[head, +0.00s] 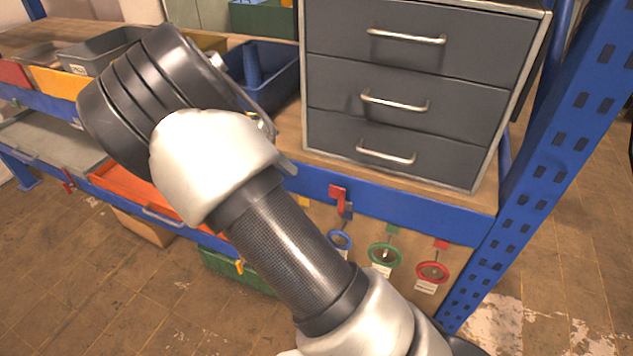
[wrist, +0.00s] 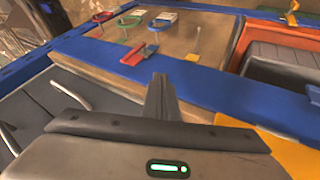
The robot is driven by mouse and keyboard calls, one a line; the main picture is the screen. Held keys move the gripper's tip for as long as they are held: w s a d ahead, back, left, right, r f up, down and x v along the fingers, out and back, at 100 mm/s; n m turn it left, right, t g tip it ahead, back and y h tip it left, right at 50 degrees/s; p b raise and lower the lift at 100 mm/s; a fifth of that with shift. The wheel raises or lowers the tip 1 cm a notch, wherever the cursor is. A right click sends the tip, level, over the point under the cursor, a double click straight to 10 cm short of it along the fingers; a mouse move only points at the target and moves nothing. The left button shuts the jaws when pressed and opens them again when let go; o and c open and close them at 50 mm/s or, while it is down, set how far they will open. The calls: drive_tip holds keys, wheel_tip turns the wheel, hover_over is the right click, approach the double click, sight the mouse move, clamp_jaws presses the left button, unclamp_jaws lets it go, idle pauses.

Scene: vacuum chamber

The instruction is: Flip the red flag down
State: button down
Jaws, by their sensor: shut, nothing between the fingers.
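The red flag (head: 338,193) sits on the front of the blue shelf beam, below the grey drawer cabinet, and stands up against the beam. It also shows in the wrist view (wrist: 133,55), left of my fingers, at the beam's edge. A small blue piece (head: 346,211) is beside it, partly below the beam. My gripper (wrist: 160,82) is shut and empty; its fingers show over the blue beam in the wrist view, apart from the flag. In the head view my arm hides the gripper's fingers.
The grey drawer cabinet (head: 407,75) stands above the beam (head: 420,207). Blue, green (head: 384,255) and red (head: 432,272) rings hang below the beam. A yellow piece (wrist: 197,40) is beyond the beam. A blue upright (head: 560,150) is at the right. Bins stand left.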

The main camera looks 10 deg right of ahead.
sight(338, 198)
drive_tip(key=shift+s+d+f+p, duration=0.2)
drive_tip(key=shift+s+d+f, duration=0.15)
drive_tip(key=shift+d+f, duration=0.7)
drive_tip(key=shift+s+d+f+p, duration=0.25)
drive_tip(key=shift+s+d+f, duration=0.25)
drive_tip(key=shift+d, duration=0.8)
drive_tip(key=shift+s+d+f+p, duration=0.25)
drive_tip(key=shift+d+f, duration=0.7)
drive_tip(key=shift+d, duration=0.25)
